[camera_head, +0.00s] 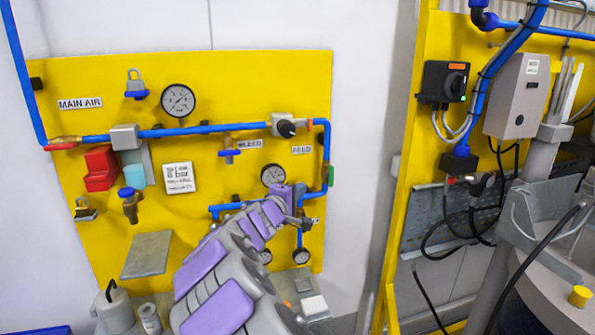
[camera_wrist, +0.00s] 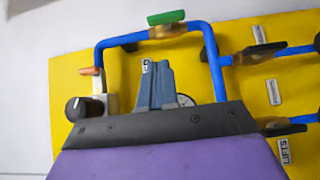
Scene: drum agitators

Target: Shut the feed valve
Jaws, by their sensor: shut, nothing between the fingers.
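The FEED label (camera_head: 301,150) is on the yellow panel (camera_head: 215,80). Close to its right, a valve with a green handle (camera_head: 331,176) sits on a vertical blue pipe. In the wrist view the brass valve body and green handle (camera_wrist: 167,17) show at the top, with the handle lying along the pipe. My gripper (camera_head: 298,203) is in front of the panel, below the label and left of the green handle. In the wrist view its blue-grey fingers (camera_wrist: 155,85) are together and empty, apart from the green handle. A round gauge (camera_wrist: 186,100) is partly hidden behind them.
A black knob (camera_head: 287,128) on a grey block is above the label; it is at left in the wrist view (camera_wrist: 85,108). Black-handled valves (camera_wrist: 285,126) are at right there. The BLEED valve (camera_head: 229,150) is farther left. A second yellow panel (camera_head: 405,170) stands right.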

